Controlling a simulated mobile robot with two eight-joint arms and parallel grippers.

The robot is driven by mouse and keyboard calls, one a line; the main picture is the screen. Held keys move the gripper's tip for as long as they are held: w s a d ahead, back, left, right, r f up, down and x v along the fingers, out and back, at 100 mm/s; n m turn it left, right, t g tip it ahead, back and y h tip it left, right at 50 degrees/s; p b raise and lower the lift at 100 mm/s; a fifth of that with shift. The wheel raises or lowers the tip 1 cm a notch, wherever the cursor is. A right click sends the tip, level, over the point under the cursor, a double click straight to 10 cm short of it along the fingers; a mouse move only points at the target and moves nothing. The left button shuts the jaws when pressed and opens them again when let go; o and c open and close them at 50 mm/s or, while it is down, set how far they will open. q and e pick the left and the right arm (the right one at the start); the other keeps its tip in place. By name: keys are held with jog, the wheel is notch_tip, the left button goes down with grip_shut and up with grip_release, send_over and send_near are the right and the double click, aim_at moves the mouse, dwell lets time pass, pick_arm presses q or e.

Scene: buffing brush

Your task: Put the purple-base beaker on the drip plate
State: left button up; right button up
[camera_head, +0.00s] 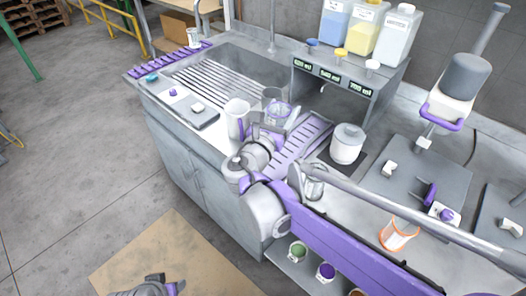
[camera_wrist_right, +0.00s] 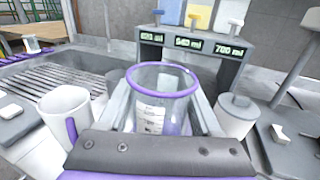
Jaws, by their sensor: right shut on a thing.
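My right gripper (camera_head: 268,128) is shut on a clear beaker with a purple ring (camera_head: 279,112). In the wrist view the beaker (camera_wrist_right: 162,100) stands between the two fingers (camera_wrist_right: 162,118), roughly upright, with a white label and a purple rim; its base is hidden. A purple slotted plate, seemingly the drip plate (camera_head: 304,138), lies on the counter just right of the gripper, partly covered by my arm. I cannot tell whether the beaker touches anything below. My left gripper (camera_head: 164,286) shows only in part at the bottom edge, away from the counter.
A white jug with a purple handle (camera_head: 237,120) stands close left of the beaker. A white lidded pot (camera_head: 347,143) stands right of the plate. A grey dispenser (camera_head: 345,84) with bottles is behind.

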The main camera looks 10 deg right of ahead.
aim_at(280, 126)
jog(key=shift+w+a, duration=0.15)
jog(key=shift+w, duration=0.05)
jog(key=shift+a+f, duration=0.1)
jog(key=shift+f, duration=0.25)
notch_tip(280, 126, down, 4)
jog(key=shift+f+b, duration=0.25)
jog(key=shift+b, duration=0.3)
jog(key=shift+f+b, duration=0.45)
jog(key=shift+f, duration=1.85)
jog(key=shift+f, duration=0.1)
jog(key=o, duration=1.4)
jog(key=v, duration=1.2)
